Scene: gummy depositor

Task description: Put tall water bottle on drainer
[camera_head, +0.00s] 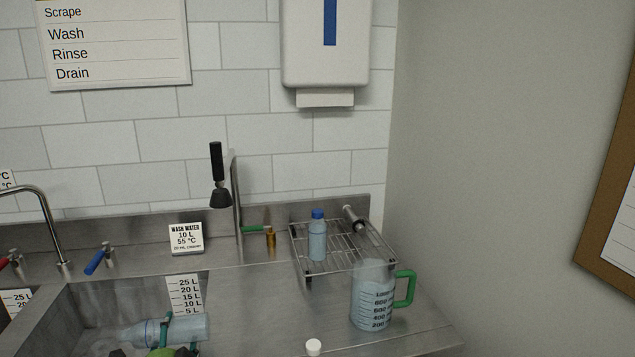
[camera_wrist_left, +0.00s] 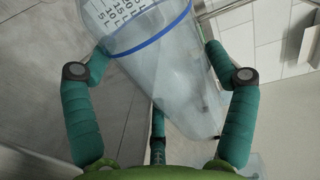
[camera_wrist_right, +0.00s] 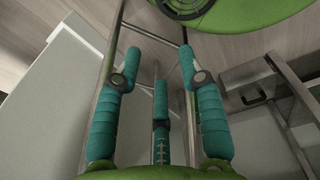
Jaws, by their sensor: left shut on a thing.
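A large clear bluish bottle (camera_head: 185,329) lies nearly level over the sink in the head view, its narrower end to the left. My left gripper (camera_head: 165,334) is shut on it. In the left wrist view the bottle (camera_wrist_left: 180,75) with its blue band is between the teal fingers (camera_wrist_left: 150,60). The drainer (camera_head: 345,262) is a wire rack at the back right of the counter. A smaller blue-capped bottle (camera_head: 317,240) stands upright on it. My right gripper (camera_wrist_right: 157,62) shows only in its wrist view, fingers apart and empty.
A measuring jug (camera_head: 372,305) with a green handle stands in front of the drainer. A white cap (camera_head: 313,347) lies on the counter.

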